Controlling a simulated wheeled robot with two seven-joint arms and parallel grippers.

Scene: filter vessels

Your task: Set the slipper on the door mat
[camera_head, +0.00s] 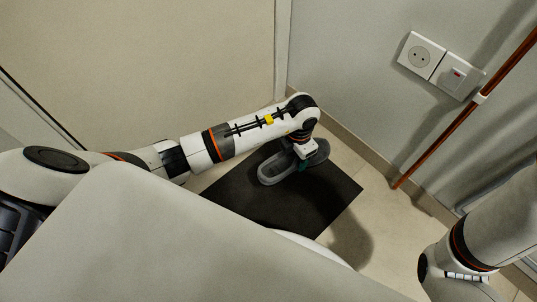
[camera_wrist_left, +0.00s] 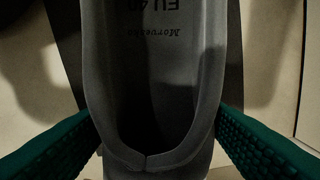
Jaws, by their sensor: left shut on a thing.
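A grey slipper (camera_head: 272,174) is over the far part of the dark door mat (camera_head: 240,197); I cannot tell whether it touches the mat. My left gripper (camera_head: 305,164) is at the slipper, shut on it. In the left wrist view the slipper (camera_wrist_left: 155,100) fills the middle, with printed text on its insole, and a green finger pad lies on each side of it. The wrist hides part of the slipper in the head view. My right arm shows at the right edge of the head view, but its gripper is out of view.
A copper-coloured pipe (camera_head: 440,140) runs down the right wall to the floor. A wall socket (camera_head: 421,54) and a switch (camera_head: 458,75) are above. The beige door (camera_head: 150,60) is behind the mat. Pale floor (camera_head: 372,215) is clear to the right.

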